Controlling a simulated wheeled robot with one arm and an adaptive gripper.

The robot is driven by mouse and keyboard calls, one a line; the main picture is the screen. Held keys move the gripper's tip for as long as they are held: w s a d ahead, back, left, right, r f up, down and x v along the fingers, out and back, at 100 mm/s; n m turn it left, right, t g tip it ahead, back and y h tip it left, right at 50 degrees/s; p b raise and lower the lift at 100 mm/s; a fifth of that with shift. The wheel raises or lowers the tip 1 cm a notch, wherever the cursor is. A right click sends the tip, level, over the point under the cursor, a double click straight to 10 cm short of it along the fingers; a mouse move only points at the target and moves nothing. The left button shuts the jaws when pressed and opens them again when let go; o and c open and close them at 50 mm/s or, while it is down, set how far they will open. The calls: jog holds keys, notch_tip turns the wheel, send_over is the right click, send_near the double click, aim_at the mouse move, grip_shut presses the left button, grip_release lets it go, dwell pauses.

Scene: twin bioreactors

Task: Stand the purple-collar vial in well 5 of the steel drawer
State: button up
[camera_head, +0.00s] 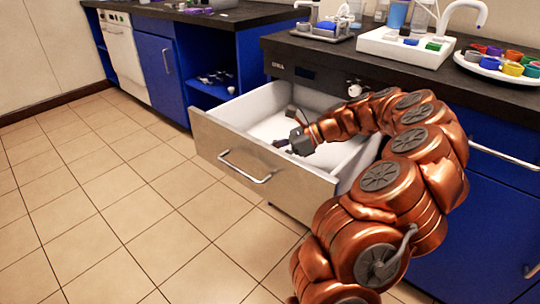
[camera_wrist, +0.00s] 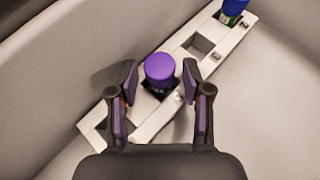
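The open steel drawer (camera_head: 270,172) holds a pale metal strip with square wells (camera_wrist: 155,125), seen in the wrist view. The purple-collar vial (camera_wrist: 159,68) stands in one of these wells, seen from above, with its purple top up. The well's number cannot be read. My gripper (camera_wrist: 160,78) is open, with one finger on each side of the vial and a visible gap on both sides. In the head view my gripper (camera_head: 297,143) reaches down into the drawer, and the vial there cannot be made out.
A vial with a blue top and green band (camera_wrist: 233,9) stands farther along the strip, past an empty square well (camera_wrist: 199,46). The drawer wall (camera_wrist: 60,70) runs close along the left. On the counter are a white tray (camera_head: 405,46) and a round plate of coloured caps (camera_head: 500,62).

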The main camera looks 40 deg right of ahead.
dwell(0.3)
jog(key=shift+s+d+r, duration=0.15)
jog(key=shift+d+r, duration=0.2)
jog(key=shift+r, duration=0.05)
jog(key=p+v, duration=0.2)
jog(key=v, duration=0.4)
jog(key=shift+s+d+p, duration=0.2)
jog(key=shift+p, duration=0.15)
